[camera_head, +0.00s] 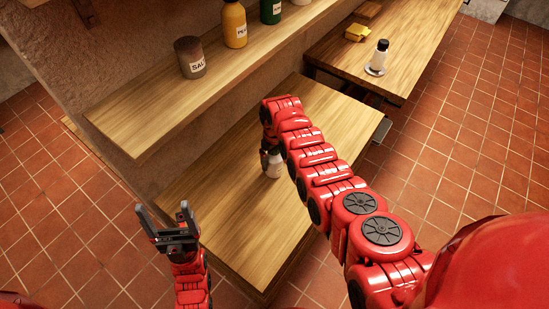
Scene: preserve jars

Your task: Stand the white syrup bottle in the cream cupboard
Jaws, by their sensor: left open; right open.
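My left gripper (168,222) is open and empty, its two fingers pointing up, over the floor left of the lower wooden counter (235,215). My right arm reaches over this counter, and my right gripper (267,147) points down there, mostly hidden by its own arm. A small pale bottle (272,165) stands on the counter right at this gripper. Its label is not readable, so I cannot tell if it is the white syrup bottle, nor whether the fingers touch it. No cream cupboard can be made out in this view.
An upper wooden shelf (140,120) holds a dark jar labelled salt (190,57), a yellow bottle (234,24), a green bottle (270,11) and a cut-off white item (301,2). A side table (345,52) bears a black-topped shaker (377,58) and a yellow item (358,32).

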